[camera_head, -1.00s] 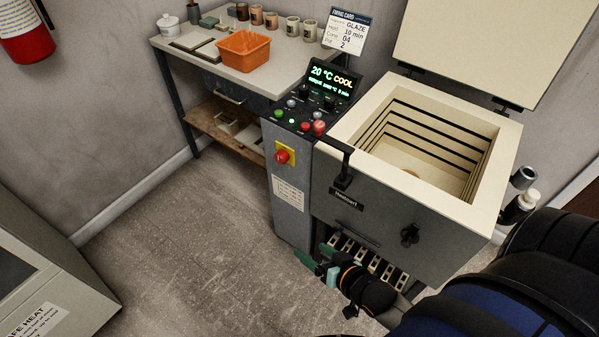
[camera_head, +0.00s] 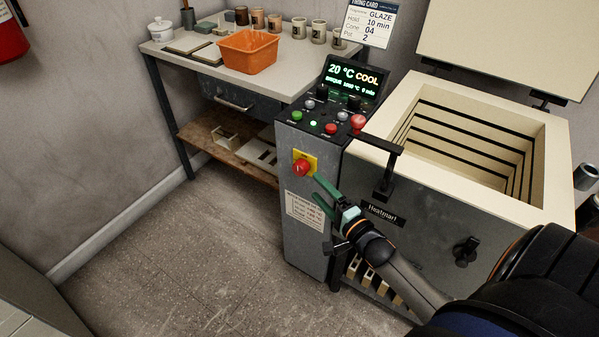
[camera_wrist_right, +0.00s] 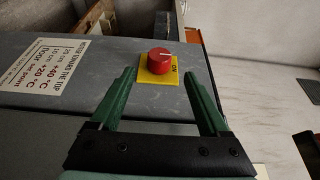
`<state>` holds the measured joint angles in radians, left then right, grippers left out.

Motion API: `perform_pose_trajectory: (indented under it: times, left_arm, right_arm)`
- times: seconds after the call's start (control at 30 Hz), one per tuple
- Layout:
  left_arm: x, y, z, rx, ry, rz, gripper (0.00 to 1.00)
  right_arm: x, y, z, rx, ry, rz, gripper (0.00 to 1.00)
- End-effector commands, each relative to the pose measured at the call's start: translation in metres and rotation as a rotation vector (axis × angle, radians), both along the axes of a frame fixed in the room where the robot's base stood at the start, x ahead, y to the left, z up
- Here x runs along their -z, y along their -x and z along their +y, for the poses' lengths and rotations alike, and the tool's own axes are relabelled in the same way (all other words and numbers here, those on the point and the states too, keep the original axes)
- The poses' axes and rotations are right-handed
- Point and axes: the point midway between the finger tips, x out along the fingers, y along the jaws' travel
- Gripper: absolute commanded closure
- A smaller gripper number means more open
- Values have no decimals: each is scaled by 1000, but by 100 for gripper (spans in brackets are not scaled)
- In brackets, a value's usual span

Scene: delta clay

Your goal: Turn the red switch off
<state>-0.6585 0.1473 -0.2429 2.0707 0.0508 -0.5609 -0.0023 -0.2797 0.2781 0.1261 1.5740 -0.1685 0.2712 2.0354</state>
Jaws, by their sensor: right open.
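The red switch (camera_head: 302,167) is a round knob on a yellow plate (camera_head: 313,158), on the front of the grey control cabinet. It also shows in the right wrist view (camera_wrist_right: 158,60), with a white line on its face pointing to the picture's right, the side where "ON" is printed. My right gripper (camera_head: 317,188), with green fingers, is open and empty, just below and right of the switch in the head view. In the wrist view the switch appears ahead, between and slightly beyond the fingertips (camera_wrist_right: 158,75); contact is not visible. My left gripper is not in view.
The open kiln (camera_head: 400,110) stands right of the cabinet, with a dark handle bar (camera_head: 378,150) near my right arm. The control panel (camera_head: 322,120) sits above the switch. A table with an orange basket (camera_head: 248,52) is behind left. Floor left of the cabinet is clear.

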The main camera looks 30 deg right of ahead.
Motion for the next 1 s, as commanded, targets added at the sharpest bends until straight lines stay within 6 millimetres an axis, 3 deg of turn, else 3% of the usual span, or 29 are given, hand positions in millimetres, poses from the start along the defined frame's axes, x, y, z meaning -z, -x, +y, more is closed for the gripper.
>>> perform_pose_trajectory:
  times: [0.2,0.4,0.5,0.6,1.0]
  left_arm:
    - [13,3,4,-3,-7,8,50]
    - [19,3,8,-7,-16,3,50]
    - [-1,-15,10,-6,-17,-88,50]
    - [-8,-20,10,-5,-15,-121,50]
    - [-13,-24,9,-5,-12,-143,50]
  right_arm:
    - [1,-44,0,0,1,-3,21]
    - [2,-75,0,0,1,0,21]
    - [2,-84,0,0,1,1,21]
    - [1,-90,0,1,0,1,21]
    - [1,-94,0,0,1,2,23]
